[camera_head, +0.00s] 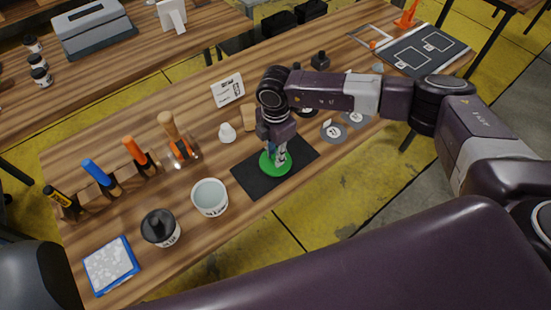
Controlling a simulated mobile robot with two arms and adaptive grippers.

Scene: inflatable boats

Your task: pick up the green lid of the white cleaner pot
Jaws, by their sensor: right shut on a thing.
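The green lid (267,165) is a round disc over the black mat (247,184) on the wooden table. My right gripper (279,158) points down onto the lid from above and is shut on it; its fingers hide part of the lid. I cannot tell whether the lid touches the mat or is just above it. A white pot (210,198) stands open at the left of the mat, with pale contents inside. My left gripper is not in view.
A pot with a black lid (160,228) and a blue-edged pad (111,265) are at the front left. Several handled tools, including an orange one (136,151), stand in a row behind. A small white knob (227,132) and a sign card (228,90) stand behind the mat.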

